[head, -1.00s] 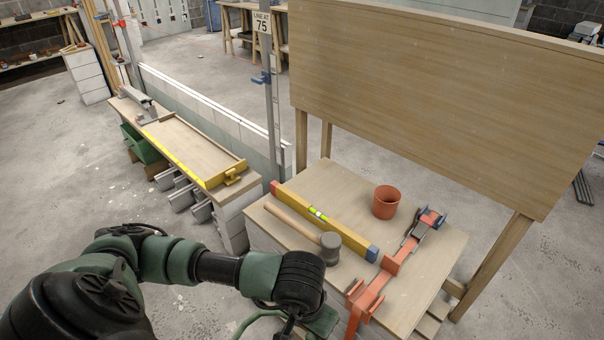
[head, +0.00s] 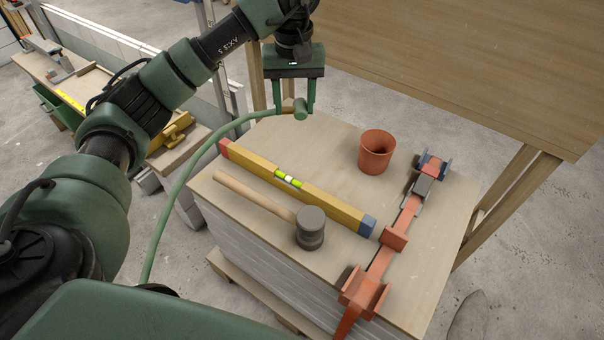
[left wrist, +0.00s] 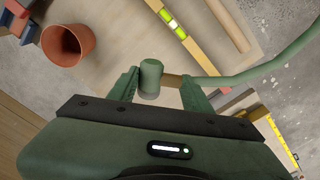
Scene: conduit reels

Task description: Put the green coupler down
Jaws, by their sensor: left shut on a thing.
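The green coupler (head: 301,109) is a short green cylinder at the end of a green conduit (head: 178,180). My left gripper (head: 295,107) is shut on it and holds it at the back left of the wooden table top (head: 330,150), seemingly in the air above it. In the left wrist view the coupler (left wrist: 150,76) shows between the fingertips, and the conduit (left wrist: 270,68) runs off to the right. The conduit curves down beside my left arm in the head view. My right gripper is not in view.
On the table top lie a yellow spirit level (head: 300,190), a mallet (head: 310,228) and an orange clamp-like tool (head: 396,238). A terracotta pot (head: 376,153) stands near the back. Bare wood lies between level and pot. A large wooden board (head: 450,60) rises behind.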

